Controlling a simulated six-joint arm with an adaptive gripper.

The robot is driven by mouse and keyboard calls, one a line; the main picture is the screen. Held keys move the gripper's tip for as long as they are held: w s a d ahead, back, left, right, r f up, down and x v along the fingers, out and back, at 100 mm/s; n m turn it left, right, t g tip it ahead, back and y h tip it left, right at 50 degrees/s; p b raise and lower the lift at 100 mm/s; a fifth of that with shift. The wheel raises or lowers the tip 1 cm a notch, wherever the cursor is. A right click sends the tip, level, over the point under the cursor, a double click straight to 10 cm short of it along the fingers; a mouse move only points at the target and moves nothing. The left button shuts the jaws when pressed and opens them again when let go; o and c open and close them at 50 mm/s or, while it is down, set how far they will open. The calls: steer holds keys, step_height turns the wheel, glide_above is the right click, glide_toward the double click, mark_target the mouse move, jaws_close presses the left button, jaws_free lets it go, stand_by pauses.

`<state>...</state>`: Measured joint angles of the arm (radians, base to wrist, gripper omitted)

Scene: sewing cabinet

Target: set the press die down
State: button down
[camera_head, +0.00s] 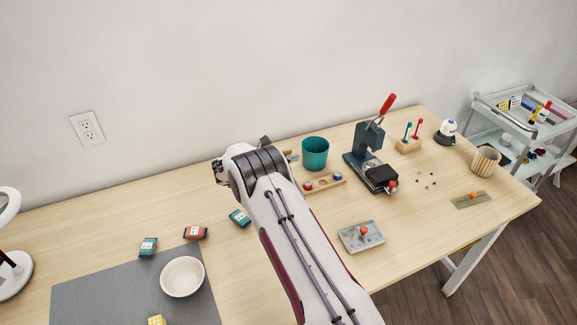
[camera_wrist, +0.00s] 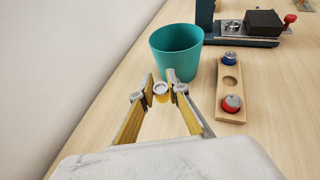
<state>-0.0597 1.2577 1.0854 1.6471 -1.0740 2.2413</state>
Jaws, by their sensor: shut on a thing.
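In the wrist view, my gripper (camera_wrist: 161,92) is shut on a small press die (camera_wrist: 161,87) with a silvery round top and a yellow body. It is in front of the teal cup, to the left of the wooden die rack (camera_wrist: 230,104). The rack holds a blue die (camera_wrist: 230,57) at its far end and a red die (camera_wrist: 232,103) at its near end. Its middle hole (camera_wrist: 230,84) is empty. The rack also shows in the head view (camera_head: 326,184), where my arm hides most of my gripper and the held die.
The teal cup (camera_head: 315,153) stands just beyond the rack. A dark press with a red handle (camera_head: 368,155) stands to the right. A grey tray (camera_head: 352,243) lies nearer. Small boxes (camera_head: 195,233) and a white bowl (camera_head: 182,277) are at left. Bare table lies left of the rack.

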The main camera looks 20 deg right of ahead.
steer(key=shift+f, duration=0.2)
steer(key=shift+f, duration=1.85)
steer(key=shift+f, duration=0.15)
steer(key=c, duration=2)
jaws_free()
steer(key=shift+o, duration=0.2)
steer(key=shift+r, duration=0.2)
steer(key=v, duration=1.2)
